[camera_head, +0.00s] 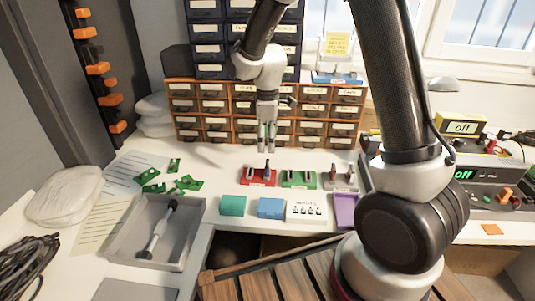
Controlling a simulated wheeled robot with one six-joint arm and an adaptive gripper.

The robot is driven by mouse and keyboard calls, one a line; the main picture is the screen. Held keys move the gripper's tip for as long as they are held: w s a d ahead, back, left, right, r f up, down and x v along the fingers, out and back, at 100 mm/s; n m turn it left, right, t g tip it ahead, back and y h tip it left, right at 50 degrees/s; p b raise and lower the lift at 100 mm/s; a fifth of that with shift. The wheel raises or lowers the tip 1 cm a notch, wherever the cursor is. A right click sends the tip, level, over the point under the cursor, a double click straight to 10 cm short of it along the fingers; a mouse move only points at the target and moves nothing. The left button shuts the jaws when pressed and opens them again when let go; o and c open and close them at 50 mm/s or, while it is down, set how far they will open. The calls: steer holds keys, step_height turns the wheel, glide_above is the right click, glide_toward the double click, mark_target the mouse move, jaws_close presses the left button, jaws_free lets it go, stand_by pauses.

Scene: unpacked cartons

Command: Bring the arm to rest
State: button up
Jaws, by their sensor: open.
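My gripper (267,145) hangs pointing down over the white table (225,170), in front of the brown drawer cabinet. Its fingers are slightly apart, with nothing seen between them. The gripper is just above and behind the red block (257,178), with no contact that I can make out. My arm reaches up from the right and bends out of the top of the picture.
Green (299,179) and grey (341,178) blocks stand right of the red one. Teal (232,205) and blue (270,207) boxes, a white card and a purple tray (345,212) line the front. A grey tray (123,240) holds a tool. Instruments (478,182) stand right.

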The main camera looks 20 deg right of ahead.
steer(key=s+d+r+m+t, duration=0.2)
steer(key=s+d+r+m, duration=0.4)
steer(key=s+r, duration=0.4)
steer(key=s+d+r+m+t, duration=0.2)
steer(key=s+d+r+m, duration=0.5)
steer(key=s, duration=0.9)
step_height(320, 180, up, 3)
steer(key=shift+d+r+m, duration=0.1)
steer(key=shift+d+m, duration=0.2)
steer(key=shift+d, duration=0.6)
